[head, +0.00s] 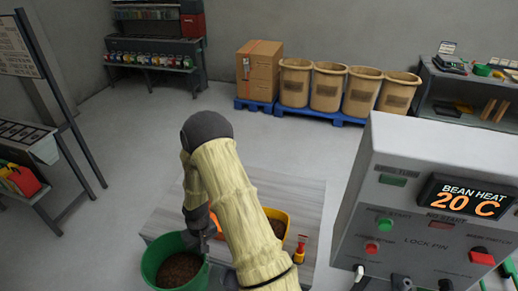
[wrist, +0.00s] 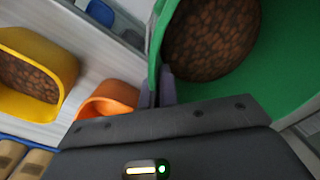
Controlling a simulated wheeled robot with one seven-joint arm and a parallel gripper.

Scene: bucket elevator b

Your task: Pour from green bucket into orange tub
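The green bucket (head: 147,265) is at the lower middle of the head view, roughly upright, with brown beans inside. In the wrist view the green bucket (wrist: 283,82) fills the upper right. My gripper (wrist: 160,88) is shut on its rim, one finger on each side of the wall. In the head view my gripper (head: 207,240) is at the bucket's right side, partly hidden by my arm. The orange tub (wrist: 108,97) is beside the bucket in the wrist view; its inside is hidden. In the head view only a sliver of the orange tub (head: 214,222) shows behind my arm.
A yellow tub (head: 288,221) of beans stands on the grey table (head: 309,195), right of my arm; it also shows in the wrist view (wrist: 68,66). A control panel (head: 400,190) reading "BEAN HEAT 20 C" stands close at right. Brown bins (head: 328,88) line the back wall.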

